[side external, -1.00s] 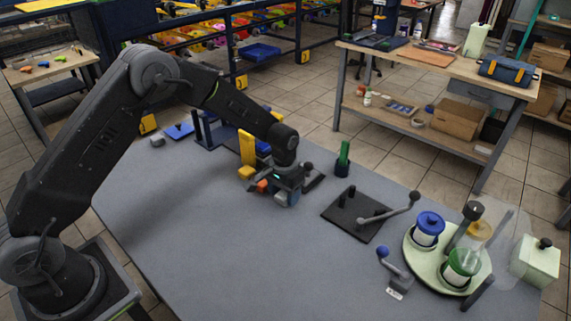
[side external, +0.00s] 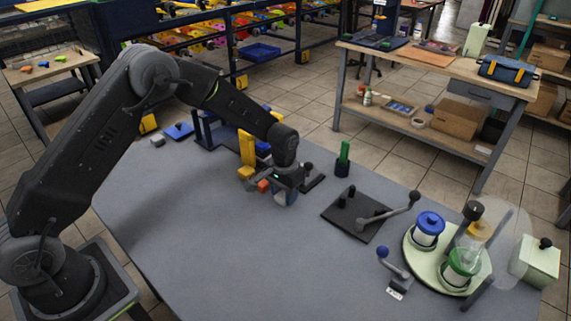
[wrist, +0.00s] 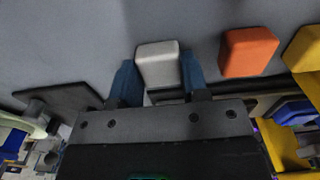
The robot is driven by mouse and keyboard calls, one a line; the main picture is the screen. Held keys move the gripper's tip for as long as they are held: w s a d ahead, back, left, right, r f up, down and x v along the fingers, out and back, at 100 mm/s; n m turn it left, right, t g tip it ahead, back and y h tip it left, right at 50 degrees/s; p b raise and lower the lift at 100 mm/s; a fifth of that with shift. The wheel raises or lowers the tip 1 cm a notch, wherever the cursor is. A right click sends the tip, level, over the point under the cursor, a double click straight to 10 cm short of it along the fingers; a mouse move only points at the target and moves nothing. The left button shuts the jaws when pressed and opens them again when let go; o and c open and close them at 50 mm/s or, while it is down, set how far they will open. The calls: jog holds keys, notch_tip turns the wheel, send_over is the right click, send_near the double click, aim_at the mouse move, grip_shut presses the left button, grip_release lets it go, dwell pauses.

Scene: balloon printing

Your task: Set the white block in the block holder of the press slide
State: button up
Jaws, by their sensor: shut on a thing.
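In the wrist view the white block (wrist: 157,66) sits between the two blue fingers of my gripper (wrist: 160,82), which is shut on it. In the side external view my gripper (side external: 284,196) is low over the grey table, beside a small orange block (side external: 263,186) and a yellow upright part (side external: 247,150). The white block is mostly hidden by the fingers there. I cannot tell for sure which part is the press slide's block holder.
The orange block also shows in the wrist view (wrist: 249,52). A dark plate with a lever (side external: 350,216) lies to the right, with a green post in a black cup (side external: 343,160) behind. A pale round tray (side external: 419,262) holds lidded jars. The table's front middle is clear.

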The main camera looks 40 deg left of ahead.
jog(key=shift+r, duration=0.7)
jog(key=shift+r, duration=3.1)
jog(key=shift+w, duration=0.1)
jog(key=w+a+r, duration=0.1)
jog(key=w+a, duration=0.8)
jog(key=w, duration=0.1)
jog(key=shift+w+d+f, duration=0.1)
jog(key=shift+f, duration=1.05)
jog(key=shift+d+f, duration=0.1)
jog(key=shift+f, duration=1.05)
jog(key=shift+f, duration=1)
jog(key=o, duration=0.9)
